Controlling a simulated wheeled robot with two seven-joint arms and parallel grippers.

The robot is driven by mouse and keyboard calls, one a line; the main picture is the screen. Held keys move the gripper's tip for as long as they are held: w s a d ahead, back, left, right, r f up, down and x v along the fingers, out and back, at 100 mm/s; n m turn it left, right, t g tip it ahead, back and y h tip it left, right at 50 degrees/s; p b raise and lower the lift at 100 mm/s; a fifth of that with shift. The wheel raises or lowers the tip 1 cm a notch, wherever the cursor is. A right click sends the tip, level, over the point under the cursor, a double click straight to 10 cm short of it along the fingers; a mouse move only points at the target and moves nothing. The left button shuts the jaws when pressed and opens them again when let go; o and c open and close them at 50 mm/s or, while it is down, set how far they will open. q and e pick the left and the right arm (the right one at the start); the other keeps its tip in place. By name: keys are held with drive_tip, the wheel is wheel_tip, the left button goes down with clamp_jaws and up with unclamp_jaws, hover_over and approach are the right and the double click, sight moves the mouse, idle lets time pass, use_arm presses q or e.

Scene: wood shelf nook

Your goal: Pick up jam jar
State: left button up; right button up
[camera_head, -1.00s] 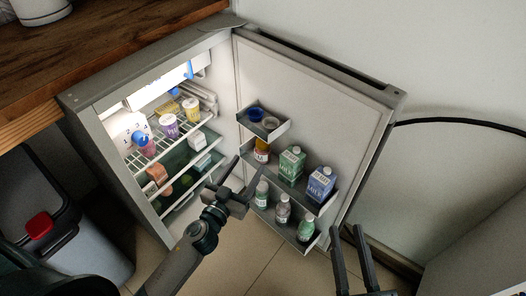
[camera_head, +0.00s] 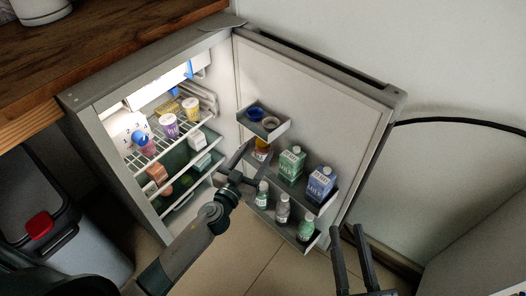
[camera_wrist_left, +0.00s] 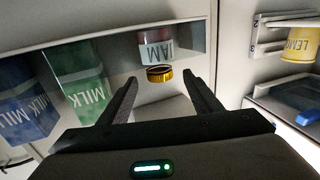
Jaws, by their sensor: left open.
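The jam jar (camera_head: 262,146) stands on the middle door shelf of the open fridge, left of the milk cartons, partly hidden by my left gripper in the head view. The left wrist view is inverted and shows its "JAM" label (camera_wrist_left: 156,48) and gold lid (camera_wrist_left: 159,74). My left gripper (camera_head: 257,157) is open and empty, close to the jar. In the left wrist view its fingers (camera_wrist_left: 159,78) spread to either side of the lid, without visible contact. My right gripper (camera_head: 349,228) is open and empty, low in the head view, away from the jar.
A green milk carton (camera_head: 291,164) and a blue one (camera_head: 320,186) share the shelf. Bottles (camera_head: 283,209) stand on the lower door shelf. A small upper door shelf (camera_head: 283,129) holds a blue cup (camera_head: 256,114). Fridge racks (camera_head: 157,150) hold cups and food.

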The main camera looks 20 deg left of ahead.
sight(260, 148)
use_arm(q)
drive_tip(key=shift+w+d+f, duration=0.1)
drive_tip(key=shift+w+d, duration=0.05)
drive_tip(key=shift+w, duration=0.8)
drive_tip(key=shift+w+d, duration=0.15)
drive_tip(key=shift+w, duration=0.75)
drive_tip(key=c, duration=1.4)
